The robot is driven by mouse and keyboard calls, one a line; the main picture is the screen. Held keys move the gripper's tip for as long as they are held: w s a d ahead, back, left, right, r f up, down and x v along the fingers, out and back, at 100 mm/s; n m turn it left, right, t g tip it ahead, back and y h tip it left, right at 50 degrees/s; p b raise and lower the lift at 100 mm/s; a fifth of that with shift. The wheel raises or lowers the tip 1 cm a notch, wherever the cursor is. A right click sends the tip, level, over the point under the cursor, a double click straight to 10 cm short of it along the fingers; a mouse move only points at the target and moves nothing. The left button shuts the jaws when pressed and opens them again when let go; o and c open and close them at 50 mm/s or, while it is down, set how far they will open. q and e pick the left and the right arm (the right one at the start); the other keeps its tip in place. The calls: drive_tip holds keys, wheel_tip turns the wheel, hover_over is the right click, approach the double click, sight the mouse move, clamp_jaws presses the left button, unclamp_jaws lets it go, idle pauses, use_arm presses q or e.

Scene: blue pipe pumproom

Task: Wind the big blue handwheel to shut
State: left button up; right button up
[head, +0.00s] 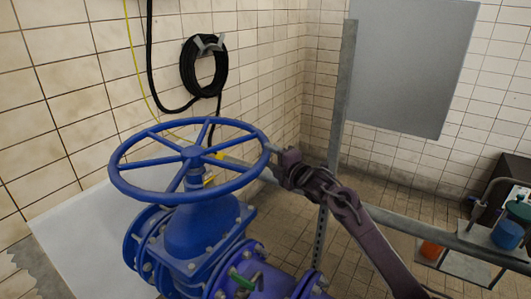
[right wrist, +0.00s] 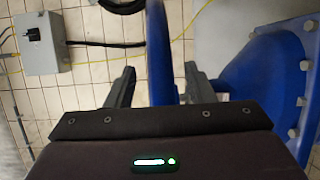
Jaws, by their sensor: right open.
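The big blue handwheel (head: 192,154) is a spoked ring lying roughly level on top of the blue valve body (head: 195,232). My right gripper (head: 270,151) is at the right side of its rim, with the arm coming in from the lower right. In the right wrist view, the blue rim (right wrist: 159,50) stands between the two fingers of my right gripper (right wrist: 159,85). The fingers are apart, with a visible gap on each side of the rim. The valve body also shows at the right of that view (right wrist: 265,75). My left gripper is not in view.
A grey post (head: 338,110) and a horizontal rail (head: 400,222) stand behind my right arm. A coiled black hose (head: 186,68) hangs on the tiled wall. A small green lever (head: 243,279) is on the pipe below. A grey box (right wrist: 41,45) is on the wall.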

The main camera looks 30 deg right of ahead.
drive_tip(key=shift+w+a+f, duration=0.1)
drive_tip(key=shift+w+a, duration=0.05)
drive_tip(key=shift+w, duration=0.7)
drive_tip(key=shift+w+a+f, duration=0.1)
drive_tip(key=shift+w+a, duration=0.05)
drive_tip(key=shift+w, duration=0.7)
drive_tip(key=shift+r, duration=0.1)
clamp_jaws()
